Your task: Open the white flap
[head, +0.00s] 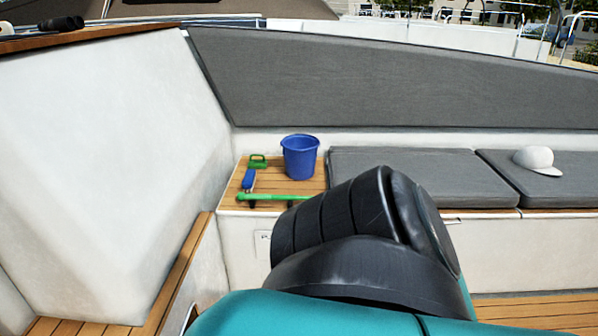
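A small white plate (262,244), which looks like the white flap, is set in the white front of the bench, below the wooden corner top. It appears flush and closed, and its right part is hidden behind my own black and teal arm parts. Neither of my grippers shows in the head view.
A blue bucket (300,157), a blue brush (249,179), a green-handled tool (267,197) and a small green item (258,161) are on the wooden corner top (287,187). Grey cushions (410,177) run right, with a white cap (538,160). A white wall (100,160) rises at left.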

